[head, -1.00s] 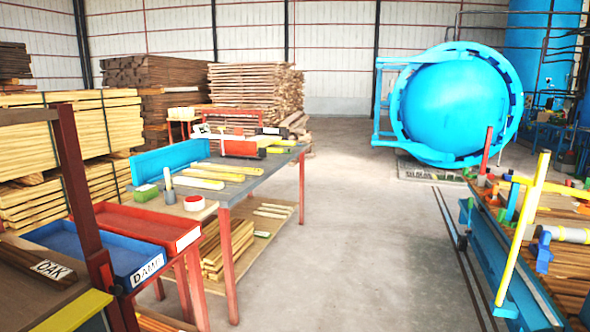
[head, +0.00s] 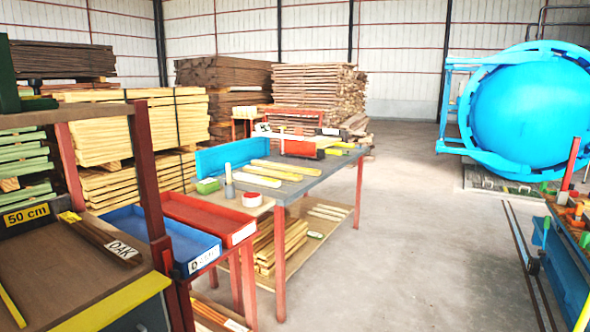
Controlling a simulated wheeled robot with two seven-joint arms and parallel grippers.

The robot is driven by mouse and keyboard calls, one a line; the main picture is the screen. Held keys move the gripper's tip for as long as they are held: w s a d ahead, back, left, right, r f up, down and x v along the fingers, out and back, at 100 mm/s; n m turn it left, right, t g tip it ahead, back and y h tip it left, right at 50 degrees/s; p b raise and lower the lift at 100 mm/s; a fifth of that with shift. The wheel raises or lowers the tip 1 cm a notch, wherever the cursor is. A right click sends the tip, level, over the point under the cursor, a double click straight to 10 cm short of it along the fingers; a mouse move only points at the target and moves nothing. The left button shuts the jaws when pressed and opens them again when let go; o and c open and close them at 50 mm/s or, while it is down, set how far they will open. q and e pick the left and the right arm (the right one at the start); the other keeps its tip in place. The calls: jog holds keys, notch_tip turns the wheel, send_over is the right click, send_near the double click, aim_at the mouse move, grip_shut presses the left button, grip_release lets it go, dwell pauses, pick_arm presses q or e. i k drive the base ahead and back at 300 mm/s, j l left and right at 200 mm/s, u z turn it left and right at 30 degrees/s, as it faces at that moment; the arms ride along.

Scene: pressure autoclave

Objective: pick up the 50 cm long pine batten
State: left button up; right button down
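Neither of my grippers is in view. In the head view, a rack shelf (head: 75,285) at the lower left carries a yellow "50 cm" label (head: 26,214). Dark brown battens (head: 95,234) lie on it beside a white label that seems to read OAK. A thin yellow strip (head: 11,306) lies at the shelf's left edge, cut off by the frame; I cannot tell whether it is a pine batten. Several pale yellow battens (head: 276,171) lie on the grey worktable (head: 310,185); their lengths are not marked.
A blue tray (head: 118,215) and a red tray (head: 207,213) stand between rack and worktable. More battens (head: 285,243) lie on the table's lower shelf. Timber stacks (head: 180,118) stand behind. A blue autoclave (head: 530,105) is at the right. The floor (head: 430,240) right of the table is clear.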

aim_at(274, 165)
jog(key=i+l+z, duration=0.4)
jog(key=i, duration=0.45)
jog(key=i+z, duration=0.4)
jog(key=i, duration=0.5)
jog(key=i+u, duration=0.1)
jog(key=i, duration=0.4)
jog(key=i+l+u, duration=0.15)
jog(key=i, duration=0.35)
jog(key=i+l+u, duration=0.1)
jog(key=i, duration=0.35)
